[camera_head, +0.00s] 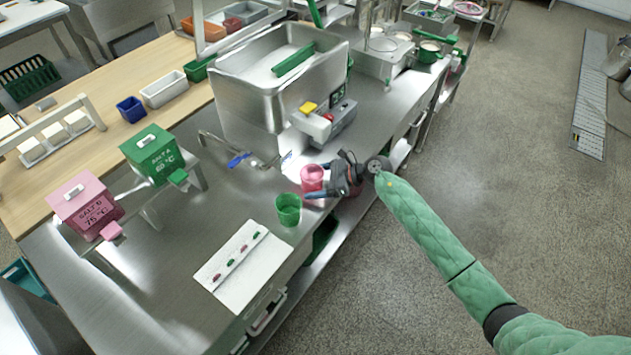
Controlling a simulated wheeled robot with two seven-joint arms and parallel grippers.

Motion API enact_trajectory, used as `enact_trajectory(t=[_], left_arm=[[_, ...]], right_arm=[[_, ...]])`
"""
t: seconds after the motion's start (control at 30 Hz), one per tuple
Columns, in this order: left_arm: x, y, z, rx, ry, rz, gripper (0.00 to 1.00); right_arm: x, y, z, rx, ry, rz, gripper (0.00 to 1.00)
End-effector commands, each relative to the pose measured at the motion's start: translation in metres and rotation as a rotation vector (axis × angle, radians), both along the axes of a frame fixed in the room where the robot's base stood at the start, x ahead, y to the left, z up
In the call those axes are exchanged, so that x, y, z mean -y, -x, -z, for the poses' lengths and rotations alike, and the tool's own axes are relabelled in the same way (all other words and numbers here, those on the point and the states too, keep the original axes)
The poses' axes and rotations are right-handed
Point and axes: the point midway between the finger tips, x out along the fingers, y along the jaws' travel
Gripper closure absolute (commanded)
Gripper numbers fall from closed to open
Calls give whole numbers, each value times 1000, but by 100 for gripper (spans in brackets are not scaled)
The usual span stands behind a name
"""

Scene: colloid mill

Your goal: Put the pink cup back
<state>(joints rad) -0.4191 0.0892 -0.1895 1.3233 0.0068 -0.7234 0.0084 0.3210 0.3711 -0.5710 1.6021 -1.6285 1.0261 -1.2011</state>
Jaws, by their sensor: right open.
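The pink cup (312,176) stands on the steel counter (215,225), near its right edge and in front of the steel machine. My right gripper (309,182) reaches in from the right at the cup, its fingers on either side of it. The gripper is open; I cannot tell whether a finger touches the cup. A green cup (288,209) stands just in front and to the left of it. My left gripper is not in view.
A white board (241,268) with small red and green marks lies in front of the cups. A pink box (87,205) and a green box (153,154) stand on stands at left. The steel mill hopper (262,100) rises behind. Bare counter lies left of the board.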

Motion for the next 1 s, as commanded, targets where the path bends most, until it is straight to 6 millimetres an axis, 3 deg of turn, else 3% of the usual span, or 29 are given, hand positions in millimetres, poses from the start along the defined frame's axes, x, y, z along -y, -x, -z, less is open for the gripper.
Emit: enact_trajectory(t=[0.1, 0.23, 0.4, 0.6, 0.8, 1.0], left_arm=[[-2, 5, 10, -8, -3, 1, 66], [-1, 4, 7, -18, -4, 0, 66], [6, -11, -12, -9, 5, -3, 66], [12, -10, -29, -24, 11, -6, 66], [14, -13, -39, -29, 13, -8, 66], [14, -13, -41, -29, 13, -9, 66]], right_arm=[[14, 1, -5, 1, 1, 1, 18], [35, 4, -13, 0, 2, 1, 18], [65, 7, -25, 1, 2, 1, 18], [93, 10, -37, 1, 2, 0, 18], [108, 12, -44, 0, 1, 0, 18], [110, 12, -47, -1, -1, 0, 18]])
